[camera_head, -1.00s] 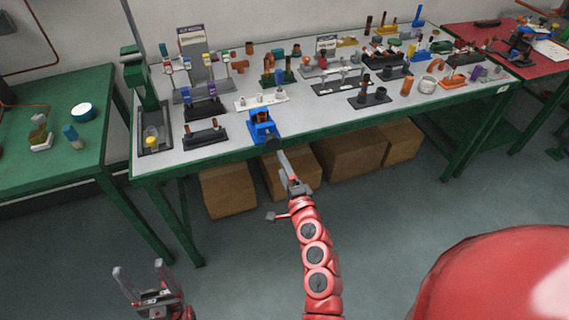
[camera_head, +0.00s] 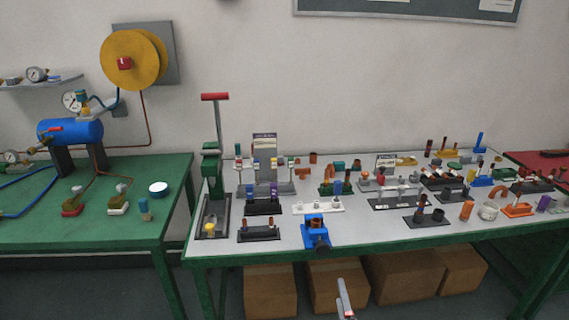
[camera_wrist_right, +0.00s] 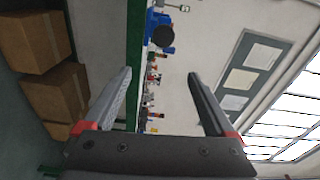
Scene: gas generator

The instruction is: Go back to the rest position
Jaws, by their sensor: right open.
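My right gripper (camera_head: 343,296) shows at the bottom edge of the head view, in front of the long table's front edge. In the right wrist view its two fingers (camera_wrist_right: 160,76) are spread wide with nothing between them. It is apart from the blue vise (camera_head: 315,233) at the table's front edge. The blue vise also shows in the right wrist view (camera_wrist_right: 160,33), beyond the fingers. My left gripper is out of the frame.
The long grey-topped table (camera_head: 350,235) carries several tool and part stands. Cardboard boxes (camera_head: 405,277) stand under it. A green table (camera_head: 100,222) at the left holds a blue tank (camera_head: 72,131). A yellow reel (camera_head: 134,60) hangs on the wall.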

